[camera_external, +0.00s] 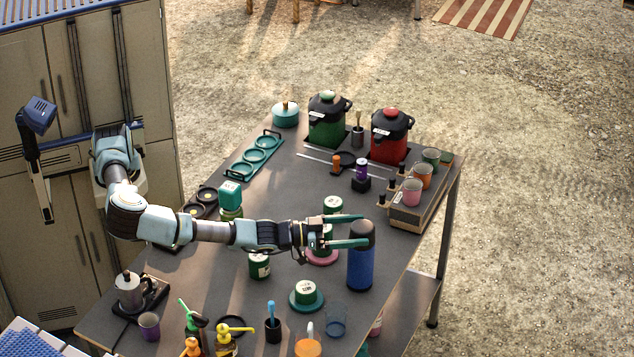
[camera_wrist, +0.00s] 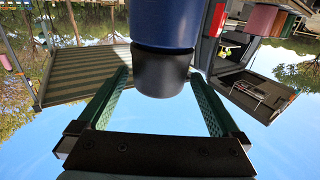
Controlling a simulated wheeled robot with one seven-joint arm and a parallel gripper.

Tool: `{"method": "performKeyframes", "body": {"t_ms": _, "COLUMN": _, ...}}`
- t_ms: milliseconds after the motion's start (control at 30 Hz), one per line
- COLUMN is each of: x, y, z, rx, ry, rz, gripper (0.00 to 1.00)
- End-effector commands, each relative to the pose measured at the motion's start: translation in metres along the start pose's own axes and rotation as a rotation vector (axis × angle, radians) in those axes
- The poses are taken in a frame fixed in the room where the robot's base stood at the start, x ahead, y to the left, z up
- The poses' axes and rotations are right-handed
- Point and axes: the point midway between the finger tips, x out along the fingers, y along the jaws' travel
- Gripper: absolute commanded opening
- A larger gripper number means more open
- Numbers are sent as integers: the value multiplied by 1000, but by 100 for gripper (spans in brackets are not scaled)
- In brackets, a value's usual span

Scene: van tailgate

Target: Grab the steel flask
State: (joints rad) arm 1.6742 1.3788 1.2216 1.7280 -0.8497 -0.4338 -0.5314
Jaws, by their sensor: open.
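The flask (camera_external: 360,269) is a tall blue cylinder with a dark cap, standing upright near the right edge of the dark table. It is the only flask-like bottle I make out, and its surface looks blue, not bare steel. My gripper (camera_external: 364,230) is open at the height of the cap, its two teal fingers reaching right on either side of it. In the wrist view, which looks upside down, the flask's blue body (camera_wrist: 165,22) and dark cap show between the open fingers. A gap shows on each side of the cap. Whether the fingers touch it, I cannot tell.
Green-labelled tins, one on a pink disc, stand under and around my gripper; another tin (camera_external: 305,291) sits on a teal disc. A clear blue cup (camera_external: 336,319) stands in front of the flask. A crate with mugs (camera_external: 407,216) and red and green pump pots (camera_external: 390,138) stand behind.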

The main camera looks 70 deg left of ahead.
Motion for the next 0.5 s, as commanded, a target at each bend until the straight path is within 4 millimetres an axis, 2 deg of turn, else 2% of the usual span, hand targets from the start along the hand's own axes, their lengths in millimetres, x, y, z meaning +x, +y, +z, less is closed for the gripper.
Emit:
{"method": "performKeyframes", "body": {"t_ms": 100, "x": 16, "y": 0, "z": -3, "rx": 1, "ry": 0, "rz": 0, "gripper": 100}}
{"method": "performKeyframes", "body": {"t_ms": 200, "x": 22, "y": 0, "z": -1, "rx": 1, "ry": 0, "rz": 0, "gripper": 100}}
{"method": "performKeyframes", "body": {"t_ms": 433, "x": 23, "y": 0, "z": 0, "rx": 0, "ry": -1, "rz": 0, "gripper": 100}}
{"method": "performKeyframes", "body": {"t_ms": 500, "x": 23, "y": 1, "z": 0, "rx": 0, "ry": 0, "rz": 0, "gripper": 92}}
